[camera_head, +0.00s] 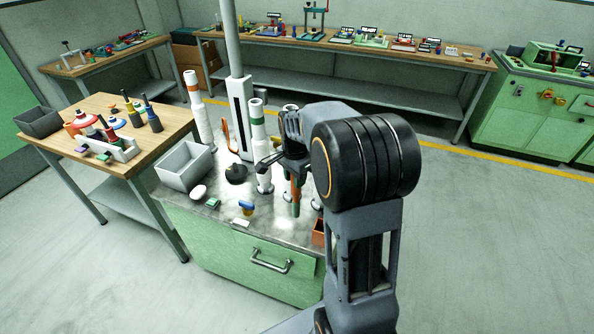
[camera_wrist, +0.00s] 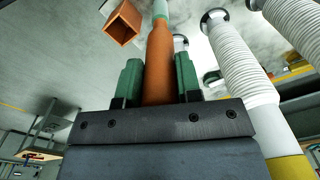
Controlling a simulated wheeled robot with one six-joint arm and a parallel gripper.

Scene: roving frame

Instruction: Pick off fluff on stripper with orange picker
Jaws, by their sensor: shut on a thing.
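My gripper (camera_head: 293,160) is above the right part of the metal worktop on the green cabinet. In the wrist view my gripper (camera_wrist: 159,85) is shut on an orange picker (camera_wrist: 160,62), a round orange handle between two dark green fingers. The picker's pale green part shows at the top of that view. In the head view the picker (camera_head: 295,192) hangs upright below my gripper, among white bobbins. I cannot tell which thing is the stripper, and I see no fluff clearly.
An open orange box (camera_head: 318,232) is near the worktop's right edge; it also shows in the wrist view (camera_wrist: 124,24). White bobbins (camera_head: 258,140) stand close by. A grey bin (camera_head: 185,166) and small items are on the left. A wooden table (camera_head: 95,107) stands further left.

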